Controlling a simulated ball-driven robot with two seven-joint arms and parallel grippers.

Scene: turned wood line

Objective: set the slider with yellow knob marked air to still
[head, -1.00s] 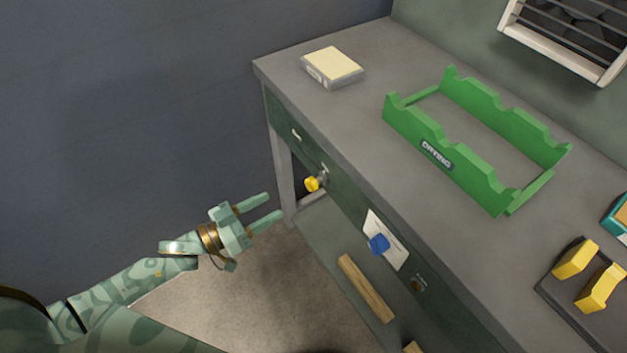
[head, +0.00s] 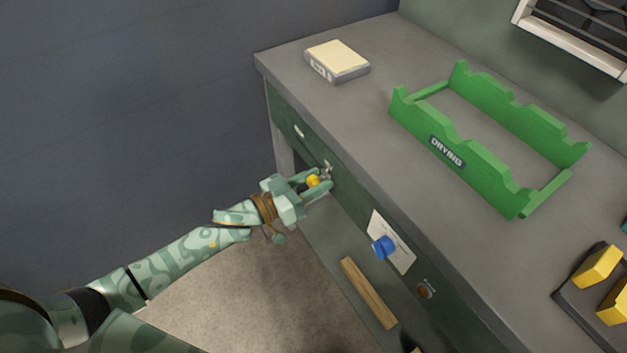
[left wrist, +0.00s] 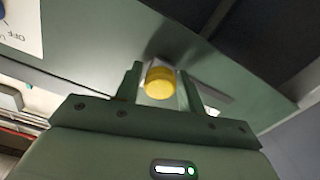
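The yellow knob (head: 313,181) of the slider is on the dark green front of the workbench, toward its far left end. My left gripper (head: 318,184) is at the knob, with one finger on each side of it. In the left wrist view the yellow knob (left wrist: 160,83) sits between the two fingers (left wrist: 163,85), with a small gap visible beside it, so the gripper looks open around it. The slider's track and its marks are mostly hidden or too small to read. My right gripper is not in view.
A blue knob (head: 383,247) on a white card sits further right on the same front. Above, the grey worktop (head: 370,120) carries a green drying rack (head: 440,150), a cream-topped box (head: 337,60) and yellow blocks (head: 598,266). A wooden bar (head: 368,292) lies below.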

